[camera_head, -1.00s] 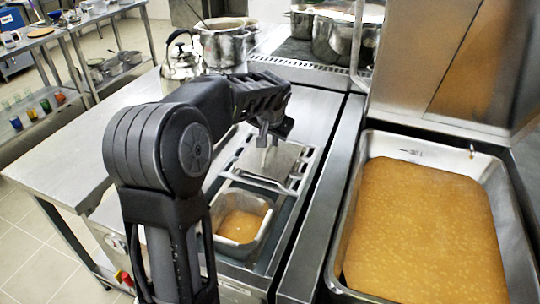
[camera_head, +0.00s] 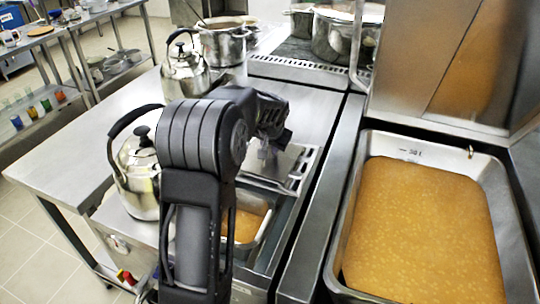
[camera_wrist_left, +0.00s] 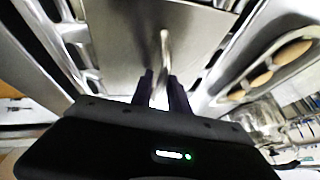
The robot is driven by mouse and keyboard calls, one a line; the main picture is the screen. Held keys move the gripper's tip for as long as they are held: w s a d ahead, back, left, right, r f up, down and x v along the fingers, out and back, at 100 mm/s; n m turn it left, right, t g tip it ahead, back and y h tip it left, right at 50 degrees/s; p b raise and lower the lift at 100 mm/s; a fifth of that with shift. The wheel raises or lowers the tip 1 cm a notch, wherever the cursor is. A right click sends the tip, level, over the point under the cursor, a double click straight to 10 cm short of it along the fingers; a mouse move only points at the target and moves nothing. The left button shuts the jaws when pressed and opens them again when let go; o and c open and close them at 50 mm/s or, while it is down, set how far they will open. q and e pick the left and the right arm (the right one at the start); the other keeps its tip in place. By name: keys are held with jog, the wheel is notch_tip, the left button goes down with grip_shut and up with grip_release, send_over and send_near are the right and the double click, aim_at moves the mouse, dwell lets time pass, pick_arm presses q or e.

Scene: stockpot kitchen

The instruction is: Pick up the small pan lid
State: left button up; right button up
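The small pan lid (camera_head: 292,159) is a flat grey metal plate over the back part of the counter well. In the left wrist view the lid (camera_wrist_left: 115,45) fills the upper middle, with its pale upright handle (camera_wrist_left: 165,50) at the centre. My left gripper (camera_head: 265,152) is at the lid, and my arm hides part of it in the head view. In the left wrist view the dark fingers of my left gripper (camera_wrist_left: 165,92) stand on either side of the handle's near end. I cannot tell whether they press on it. My right gripper is not in view.
An open pan of orange-brown food (camera_head: 247,226) sits in the well in front of the lid. A large tray of similar food (camera_head: 420,225) is at the right. Two kettles (camera_head: 140,175) (camera_head: 185,72) stand on the counter. Pots (camera_head: 222,45) stand behind.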

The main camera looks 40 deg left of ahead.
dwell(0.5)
pick_arm(q)
grip_shut()
dwell(1.3)
